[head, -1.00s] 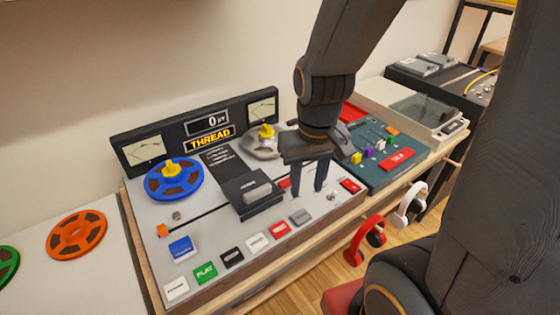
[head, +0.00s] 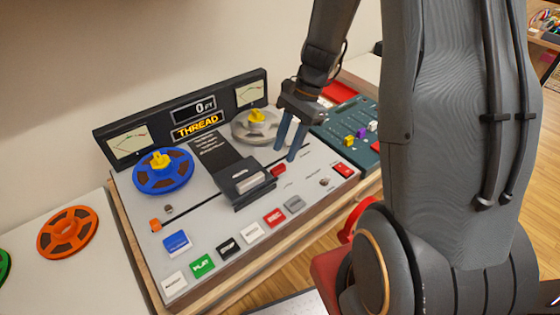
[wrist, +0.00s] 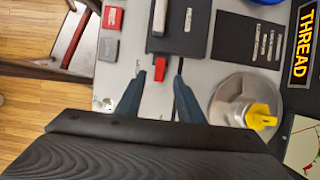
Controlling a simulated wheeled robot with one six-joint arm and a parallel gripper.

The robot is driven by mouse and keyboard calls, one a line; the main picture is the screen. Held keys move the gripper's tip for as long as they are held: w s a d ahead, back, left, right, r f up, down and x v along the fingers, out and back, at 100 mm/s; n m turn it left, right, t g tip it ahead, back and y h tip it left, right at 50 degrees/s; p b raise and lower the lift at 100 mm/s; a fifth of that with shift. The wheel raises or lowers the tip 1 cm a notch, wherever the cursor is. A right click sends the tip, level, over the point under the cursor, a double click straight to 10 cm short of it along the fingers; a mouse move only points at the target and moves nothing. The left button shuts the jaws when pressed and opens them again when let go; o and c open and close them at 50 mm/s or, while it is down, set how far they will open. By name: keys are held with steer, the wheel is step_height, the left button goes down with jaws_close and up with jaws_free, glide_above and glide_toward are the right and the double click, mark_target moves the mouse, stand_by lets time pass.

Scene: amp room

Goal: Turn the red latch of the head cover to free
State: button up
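The head cover (head: 222,181) is a black block with a light grey handle-like piece, in the middle of the tape deck. The small red latch (head: 279,169) sits at its right end. My gripper (head: 285,153) is open, its two dark blue fingers pointing down just above and right of the latch in the head view. In the wrist view, the red latch (wrist: 160,68) shows between the fingertips (wrist: 161,78), beside the black cover (wrist: 178,30). I see no clear contact with it.
A blue reel (head: 163,171) and a grey reel with yellow hub (head: 256,125) sit on the deck. A button row includes a red REC button (head: 274,217). A teal mixer (head: 350,125) stands to the right. An orange reel (head: 67,233) lies on the left table.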

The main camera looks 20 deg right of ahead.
mark_target(279, 167)
steer(key=shift+p+x, duration=0.45)
steer(key=shift+x, duration=2.3)
steer(key=shift+c, duration=0.4)
jaws_close()
